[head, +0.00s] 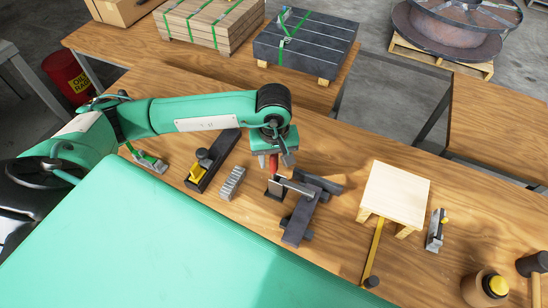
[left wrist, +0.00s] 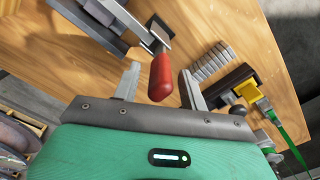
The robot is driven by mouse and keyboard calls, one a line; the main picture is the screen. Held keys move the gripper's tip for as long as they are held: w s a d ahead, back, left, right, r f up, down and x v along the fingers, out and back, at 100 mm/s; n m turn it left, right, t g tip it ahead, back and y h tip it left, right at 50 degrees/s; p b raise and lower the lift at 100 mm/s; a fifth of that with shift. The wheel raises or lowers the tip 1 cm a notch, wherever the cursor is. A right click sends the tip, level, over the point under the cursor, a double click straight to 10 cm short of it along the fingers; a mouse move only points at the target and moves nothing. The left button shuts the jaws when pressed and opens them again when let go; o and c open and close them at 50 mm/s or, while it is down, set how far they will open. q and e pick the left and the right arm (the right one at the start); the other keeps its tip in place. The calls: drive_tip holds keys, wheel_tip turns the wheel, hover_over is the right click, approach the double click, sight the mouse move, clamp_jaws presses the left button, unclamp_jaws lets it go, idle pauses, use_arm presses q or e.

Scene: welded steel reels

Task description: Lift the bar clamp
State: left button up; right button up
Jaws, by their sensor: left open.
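The bar clamp has a red handle (left wrist: 160,76) and a grey steel bar (left wrist: 138,28). In the head view, its grey bar (head: 296,186) lies over a dark steel piece (head: 301,215) on the wooden bench, and its red handle (head: 273,165) points up towards my gripper. My left gripper (head: 272,160) is open just above the handle. In the left wrist view, its two fingers (left wrist: 159,84) stand apart on either side of the red handle, with gaps showing on both sides. The clamp's far end is hard to make out. My right gripper is not in view.
Left of the clamp are a stepped grey block (head: 232,182), a black tool with a yellow part (head: 197,172) and a green strap (head: 150,162). A pale wooden stand (head: 395,190) and a grey tool (head: 436,232) stand to the right. Bare bench lies between.

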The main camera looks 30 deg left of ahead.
use_arm(q)
drive_tip(key=shift+f, duration=1.1)
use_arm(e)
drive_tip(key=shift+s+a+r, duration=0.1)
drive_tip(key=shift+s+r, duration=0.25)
